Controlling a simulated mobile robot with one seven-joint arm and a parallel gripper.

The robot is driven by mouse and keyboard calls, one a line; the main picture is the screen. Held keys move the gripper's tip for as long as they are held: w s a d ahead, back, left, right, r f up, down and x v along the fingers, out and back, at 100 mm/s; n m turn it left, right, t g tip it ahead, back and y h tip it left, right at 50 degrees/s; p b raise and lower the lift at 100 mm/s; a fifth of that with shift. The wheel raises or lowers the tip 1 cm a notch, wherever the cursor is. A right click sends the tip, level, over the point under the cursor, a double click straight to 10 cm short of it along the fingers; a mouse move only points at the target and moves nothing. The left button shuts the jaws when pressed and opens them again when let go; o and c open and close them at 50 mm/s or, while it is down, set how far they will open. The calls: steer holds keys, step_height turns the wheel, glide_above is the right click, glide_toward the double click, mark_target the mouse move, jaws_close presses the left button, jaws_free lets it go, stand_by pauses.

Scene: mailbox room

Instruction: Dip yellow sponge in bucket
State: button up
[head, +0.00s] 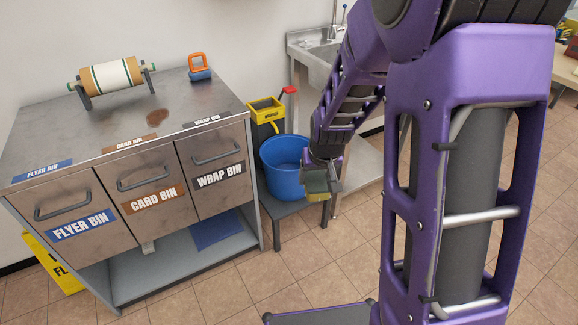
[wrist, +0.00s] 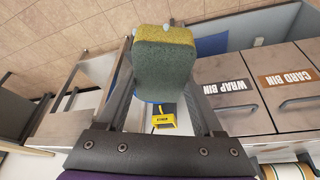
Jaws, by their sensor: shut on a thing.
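The yellow sponge (head: 320,190), with a dark green scrubbing side, is in my gripper (head: 325,177). In the wrist view the sponge (wrist: 165,50) fills the space between the two fingers of my gripper (wrist: 166,60), which is shut on it. The blue bucket (head: 281,168) stands upright on a low dark grey stool. My gripper and the sponge are at the bucket's right side in the head view and overlap its right edge. Only a sliver of blue shows behind the sponge in the wrist view. I cannot see the inside bottom of the bucket.
A metal cabinet (head: 148,222) with flyer, card and wrap bins stands left of the bucket. A yellow mop wringer (head: 266,109) is behind it. A metal sink (head: 318,62) is at the back right. The low stool (head: 290,213) carries the bucket. Tiled floor is open in front.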

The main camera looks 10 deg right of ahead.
stand_by(0.3)
step_height(320, 180, down, 25)
steer(key=shift+f, duration=0.2)
stand_by(2.2)
stand_by(1.9)
steer(key=shift+r+p, duration=1.15)
steer(key=shift+r, duration=0.9)
